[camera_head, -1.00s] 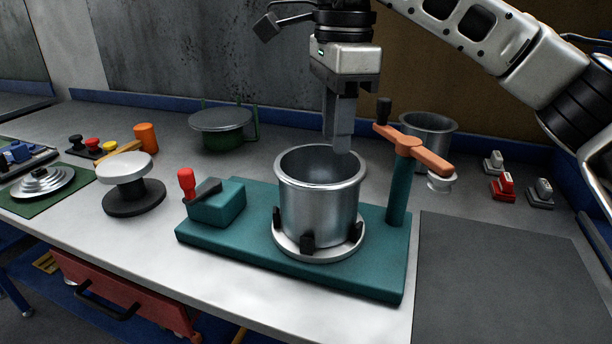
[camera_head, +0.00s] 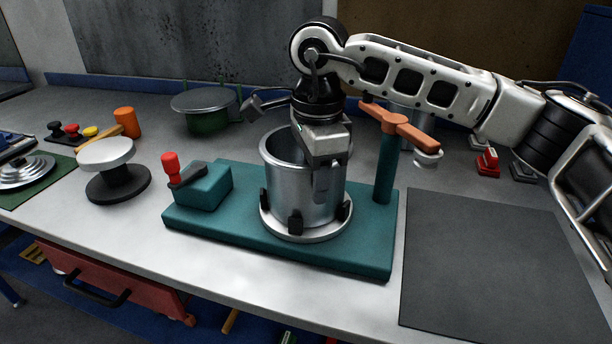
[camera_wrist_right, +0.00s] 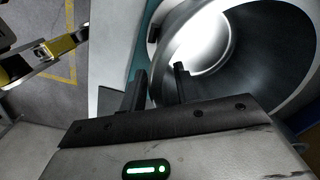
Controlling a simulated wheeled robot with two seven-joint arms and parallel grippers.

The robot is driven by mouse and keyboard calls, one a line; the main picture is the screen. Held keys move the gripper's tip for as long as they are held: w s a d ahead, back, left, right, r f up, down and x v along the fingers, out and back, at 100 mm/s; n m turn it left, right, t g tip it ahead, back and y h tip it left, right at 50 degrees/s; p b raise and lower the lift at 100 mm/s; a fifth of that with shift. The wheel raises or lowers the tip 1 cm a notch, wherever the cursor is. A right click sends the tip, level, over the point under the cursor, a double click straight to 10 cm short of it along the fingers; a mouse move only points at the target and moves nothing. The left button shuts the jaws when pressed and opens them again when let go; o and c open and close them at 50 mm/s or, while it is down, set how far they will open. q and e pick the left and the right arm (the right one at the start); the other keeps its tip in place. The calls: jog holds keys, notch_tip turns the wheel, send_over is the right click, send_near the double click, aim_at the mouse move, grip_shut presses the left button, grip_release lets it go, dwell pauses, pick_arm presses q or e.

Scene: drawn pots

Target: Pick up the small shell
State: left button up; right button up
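A silver metal shell (camera_head: 282,187) stands upright in the round clamp seat of a teal fixture (camera_head: 225,238). A second metal pot (camera_head: 418,115) stands behind the orange lever, mostly hidden by my arm; I cannot tell for sure which is the small shell. My right gripper (camera_head: 322,185) is down at the near right rim of the shell in the fixture. One finger shows outside its wall. In the right wrist view, the fingers (camera_wrist_right: 160,82) are apart and appear to straddle the rim of the shell (camera_wrist_right: 268,65). Contact cannot be told. My left gripper is out of view.
An orange lever (camera_head: 398,128) on a teal post rises just right of the shell. A red-knobbed block (camera_head: 203,187) sits at the fixture's left. A white-topped stand (camera_head: 106,152) and a green pot (camera_head: 205,112) are farther left. A dark mat (camera_head: 490,265) at right is bare.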

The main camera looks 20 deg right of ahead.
jog(key=shift+f, duration=1.3)
grip_shut()
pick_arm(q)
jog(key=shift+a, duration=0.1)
pick_arm(e)
jog(key=shift+r, duration=0.1)
jog(key=shift+w+r, duration=0.15)
jog(key=shift+r, duration=0.25)
pick_arm(q)
jog(key=b, duration=0.1)
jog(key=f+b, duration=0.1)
jog(key=b, duration=0.1)
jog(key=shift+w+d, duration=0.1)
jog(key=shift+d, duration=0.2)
pick_arm(e)
jog(key=s+a+r, duration=0.4)
jog(key=s+r, duration=0.8)
jog(key=s, duration=0.1)
jog(key=shift+s, duration=0.35)
